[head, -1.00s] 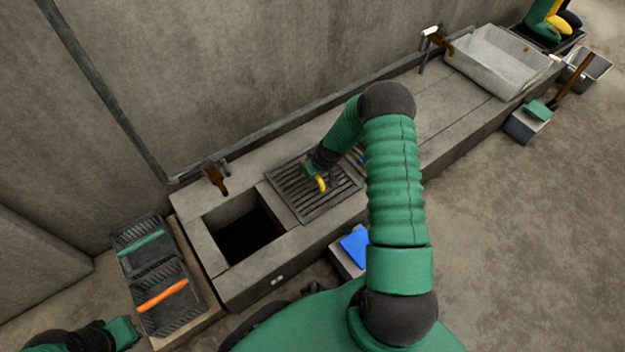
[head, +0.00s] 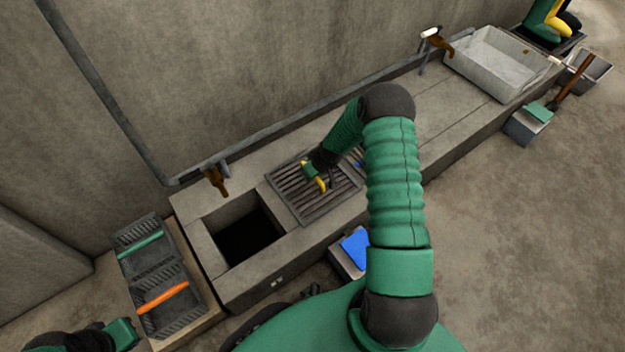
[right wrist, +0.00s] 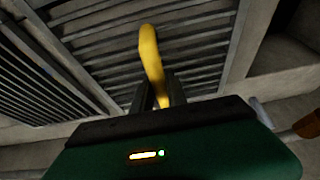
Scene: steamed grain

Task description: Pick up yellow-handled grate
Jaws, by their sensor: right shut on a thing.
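The yellow-handled grate (head: 288,195) is a dark slatted square on the concrete counter, just right of the square opening. Its yellow handle (head: 320,185) shows beside my right gripper (head: 315,174). In the right wrist view the yellow handle (right wrist: 151,60) runs down between the two dark fingers of my right gripper (right wrist: 160,95), which is shut on it. The slats of the grate (right wrist: 200,50) lie behind the handle. I cannot tell whether the grate is clear of the counter. My left gripper (head: 122,333) is at the lower left corner, its fingers unclear.
The dark open pit (head: 245,238) lies left of the grate. Trays with a green handle (head: 140,243) and an orange handle (head: 162,297) sit farther left. A brown-handled tap (head: 216,180) stands behind the pit. A grey basin (head: 495,65) is at the far right. A blue item (head: 355,249) is in front.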

